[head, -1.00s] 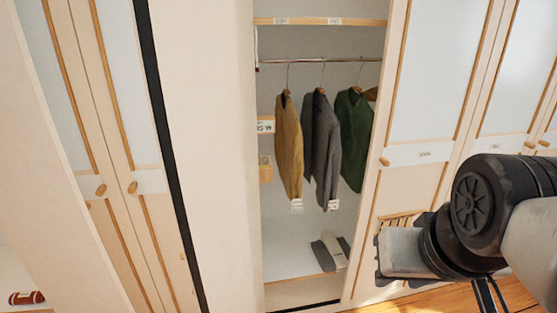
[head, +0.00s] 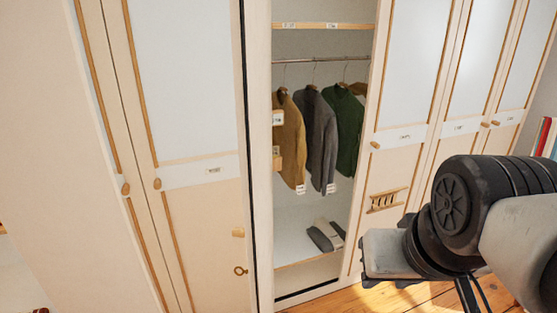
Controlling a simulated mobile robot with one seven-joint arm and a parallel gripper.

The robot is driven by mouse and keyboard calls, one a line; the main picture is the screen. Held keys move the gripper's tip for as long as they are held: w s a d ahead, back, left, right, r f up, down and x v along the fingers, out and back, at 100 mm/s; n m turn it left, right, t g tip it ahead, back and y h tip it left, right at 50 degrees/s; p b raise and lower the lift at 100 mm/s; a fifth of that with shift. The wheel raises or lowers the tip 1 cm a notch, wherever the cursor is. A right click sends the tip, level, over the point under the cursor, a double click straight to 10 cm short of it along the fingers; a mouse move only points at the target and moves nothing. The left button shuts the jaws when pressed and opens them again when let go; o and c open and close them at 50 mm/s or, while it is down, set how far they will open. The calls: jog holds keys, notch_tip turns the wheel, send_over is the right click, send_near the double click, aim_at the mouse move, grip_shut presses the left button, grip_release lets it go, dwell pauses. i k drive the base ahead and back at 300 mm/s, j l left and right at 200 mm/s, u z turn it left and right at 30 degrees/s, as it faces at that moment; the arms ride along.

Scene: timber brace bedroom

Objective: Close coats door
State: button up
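The coats compartment (head: 312,215) stands open, with a mustard, a grey and a green coat hanging from its rail. The coats door (head: 260,150) appears to be the narrow cream panel at the left of the opening, seen nearly edge-on with a black strip along its near edge. It stands swung out towards me. A small wooden block (head: 238,232) and a ring-like key (head: 241,270) show just left of the strip; I cannot tell whether they are on this door. My gripper (head: 385,255) is at the lower right, apart from the door; its fingers are not clearly visible.
Shut cupboard doors with round knobs stand left (head: 180,80) and right (head: 405,75) of the opening. Folded clothes (head: 325,236) lie on the compartment floor. Wooden floor (head: 345,297) shows clear below. Books (head: 546,137) stand at the far right.

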aim_at(249, 22)
jog(key=j+z, duration=0.15)
jog(key=j, duration=0.95)
jog(key=i+j, duration=0.1)
jog(key=j, duration=0.15)
jog(key=i+j, duration=0.15)
jog(key=j+z, duration=0.05)
jog(key=j, duration=0.05)
